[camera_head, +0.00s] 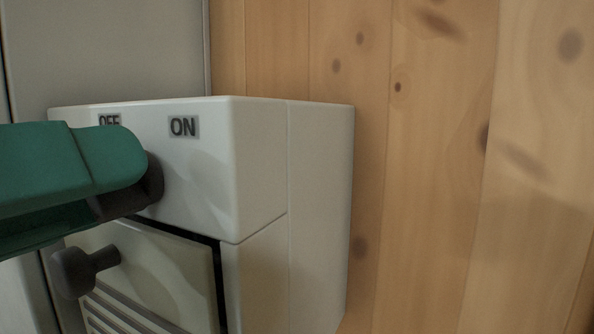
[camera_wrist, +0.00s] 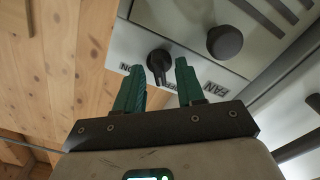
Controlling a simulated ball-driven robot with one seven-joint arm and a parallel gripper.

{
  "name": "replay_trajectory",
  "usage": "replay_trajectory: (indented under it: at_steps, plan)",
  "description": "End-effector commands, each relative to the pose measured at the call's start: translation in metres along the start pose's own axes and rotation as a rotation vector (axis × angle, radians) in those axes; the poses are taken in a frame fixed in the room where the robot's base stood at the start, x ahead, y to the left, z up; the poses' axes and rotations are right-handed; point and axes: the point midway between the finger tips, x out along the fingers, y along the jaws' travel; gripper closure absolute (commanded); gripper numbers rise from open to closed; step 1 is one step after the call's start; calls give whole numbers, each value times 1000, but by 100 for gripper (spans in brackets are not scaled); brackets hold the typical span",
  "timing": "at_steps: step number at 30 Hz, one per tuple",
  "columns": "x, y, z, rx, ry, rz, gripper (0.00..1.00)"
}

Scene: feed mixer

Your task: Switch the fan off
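The white fan control box (camera_head: 250,150) is mounted on the wooden wall in the head view, with OFF and ON labels (camera_head: 184,127) on its front. A dark rotary switch (camera_head: 153,183) sits below the labels, mostly hidden by my gripper (camera_head: 138,172). In the wrist view the switch (camera_wrist: 158,62) shows between the two green fingertips of my gripper (camera_wrist: 159,68), with gaps on both sides. The gripper is open. The ON label is at the left there, FAN is at the right, and the OFF label is partly covered.
A dark round knob (camera_head: 78,270) sticks out of the panel with slots below the switch; it also shows in the wrist view (camera_wrist: 225,41). A grey panel (camera_head: 105,50) stands behind at the left. The wooden wall (camera_head: 450,180) at the right is clear.

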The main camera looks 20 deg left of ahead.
Motion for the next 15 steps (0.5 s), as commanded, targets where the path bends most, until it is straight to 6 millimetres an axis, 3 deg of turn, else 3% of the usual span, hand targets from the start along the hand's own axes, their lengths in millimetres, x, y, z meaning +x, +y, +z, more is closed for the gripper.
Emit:
replay_trajectory:
  at_steps: [15]
  plan:
    - [-85,-2,1,-1,3,-2,62]
